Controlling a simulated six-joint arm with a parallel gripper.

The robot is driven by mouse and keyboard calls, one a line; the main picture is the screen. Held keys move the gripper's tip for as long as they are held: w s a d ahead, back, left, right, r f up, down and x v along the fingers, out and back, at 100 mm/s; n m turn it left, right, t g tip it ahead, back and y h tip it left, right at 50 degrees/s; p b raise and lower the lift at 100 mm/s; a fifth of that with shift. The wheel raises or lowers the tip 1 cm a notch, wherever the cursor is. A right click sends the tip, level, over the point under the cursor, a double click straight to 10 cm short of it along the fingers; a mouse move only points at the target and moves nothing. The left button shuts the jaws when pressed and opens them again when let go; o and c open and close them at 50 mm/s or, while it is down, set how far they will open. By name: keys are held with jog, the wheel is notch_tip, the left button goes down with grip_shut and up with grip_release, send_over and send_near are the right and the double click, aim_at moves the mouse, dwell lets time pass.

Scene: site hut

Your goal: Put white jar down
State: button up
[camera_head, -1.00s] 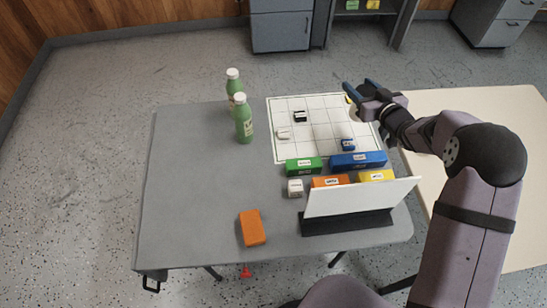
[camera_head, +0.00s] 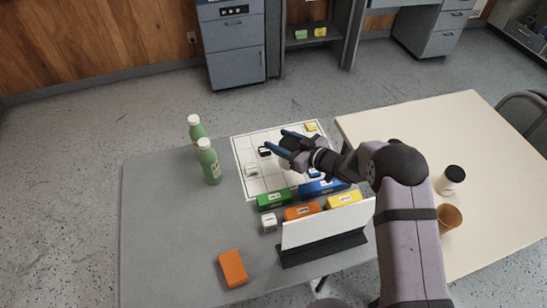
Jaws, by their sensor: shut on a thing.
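My gripper (camera_head: 283,141), with blue fingers, is over the white gridded board (camera_head: 243,150) on the grey table. It is shut on a small pale thing, which I take for the white jar; the fingers and wrist hide most of it. I cannot tell whether it touches the board. A pale jar with a black lid (camera_head: 451,181) stands on the cream table at the right.
Two green bottles (camera_head: 209,163) stand left of the board. Small white, black, blue and yellow (camera_head: 311,127) pieces are on it. Coloured boxes and a white upright panel (camera_head: 325,222) are in front. An orange block (camera_head: 233,267) lies at front left. The grey table's left side is clear.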

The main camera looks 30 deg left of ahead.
aim_at(284, 139)
jog(key=shift+f+p, duration=0.55)
jog(key=shift+f, duration=2.35)
jog(key=shift+f, duration=0.15)
jog(key=o, duration=1.4)
jog(key=v, duration=0.3)
jog(key=shift+d+b, duration=0.15)
jog(key=shift+b, duration=0.15)
jog(key=shift+r+b, duration=0.75)
jog(key=shift+r, duration=2.85)
jog(key=shift+w, duration=0.1)
